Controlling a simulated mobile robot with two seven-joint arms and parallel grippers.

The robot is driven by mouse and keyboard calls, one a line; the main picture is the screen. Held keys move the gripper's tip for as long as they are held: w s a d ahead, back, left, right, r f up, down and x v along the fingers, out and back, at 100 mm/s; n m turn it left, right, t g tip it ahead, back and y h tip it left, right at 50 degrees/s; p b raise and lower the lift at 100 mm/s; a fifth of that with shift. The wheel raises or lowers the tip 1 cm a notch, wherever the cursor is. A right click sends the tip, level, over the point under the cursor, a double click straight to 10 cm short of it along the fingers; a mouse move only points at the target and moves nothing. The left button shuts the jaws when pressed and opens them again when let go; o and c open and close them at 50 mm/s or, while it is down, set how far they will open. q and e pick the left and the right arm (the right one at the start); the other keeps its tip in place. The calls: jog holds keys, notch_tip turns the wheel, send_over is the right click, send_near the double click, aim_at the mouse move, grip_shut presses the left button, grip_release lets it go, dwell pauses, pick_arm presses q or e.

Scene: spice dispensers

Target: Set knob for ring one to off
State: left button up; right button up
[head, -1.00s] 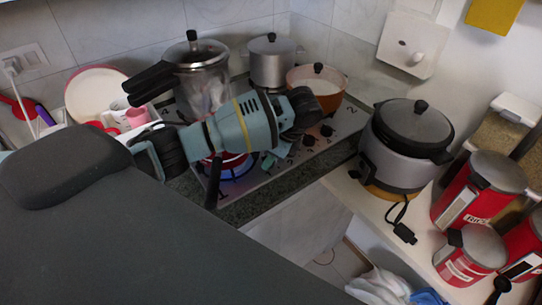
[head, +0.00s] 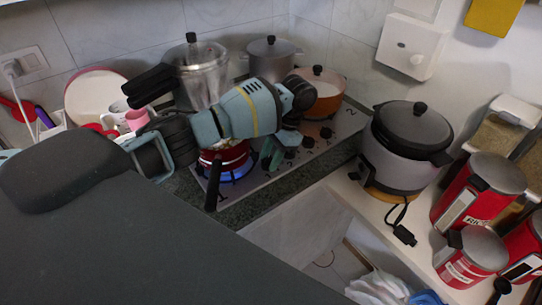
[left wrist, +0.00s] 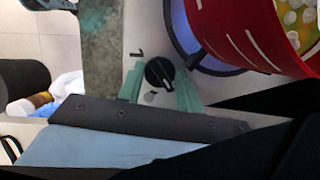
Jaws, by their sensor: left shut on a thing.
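The black round knob (left wrist: 159,73) sits on the pale stove panel in the left wrist view, with a mark that looks like a 1 beside it. A pale pointer line shows on its face. My left gripper (left wrist: 160,90) has its two green fingers on either side of the knob, shut on it. In the head view my left gripper (head: 271,150) is at the stove's front edge, and its fingers partly hide the knob. Ring one glows blue (head: 236,172) under a red pan (head: 228,153). My right gripper is not in view.
Other knobs (head: 308,142) line the stove front. A pressure cooker (head: 202,75), a grey pot (head: 270,60) and an orange pot (head: 321,92) stand on the stove. The red pan's dark handle (head: 213,185) sticks out over the front edge. A rice cooker (head: 408,140) stands to the right.

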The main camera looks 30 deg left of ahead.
pick_arm(q)
jog(key=shift+n, duration=0.6)
jog(key=o, duration=1)
